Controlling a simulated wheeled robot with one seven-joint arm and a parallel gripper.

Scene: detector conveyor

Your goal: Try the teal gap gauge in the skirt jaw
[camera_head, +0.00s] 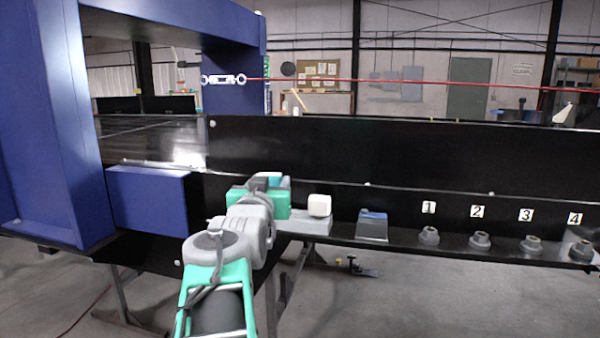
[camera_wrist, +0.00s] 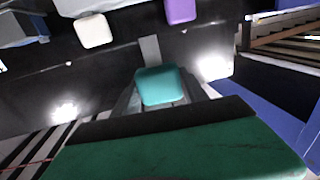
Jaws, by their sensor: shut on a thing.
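The teal gap gauge (camera_wrist: 162,86) sits between the grey fingers of my gripper (camera_wrist: 163,94) in the wrist view. A narrow grey strip extends beyond its teal block toward the dark surface; I cannot tell if it touches. The wrist view also shows the white block (camera_wrist: 95,31) and a purple block (camera_wrist: 180,11), which my gripper seems to hide in the head view. I cannot clearly identify the skirt jaw.
A grey, blue-topped block (camera_head: 372,226) stands on the black ledge (camera_head: 398,243), with several grey round fittings (camera_head: 429,236) under number labels farther right. A blue box (camera_head: 149,199) and large blue frame (camera_head: 45,130) stand left. The black panel (camera_head: 400,155) rises behind.

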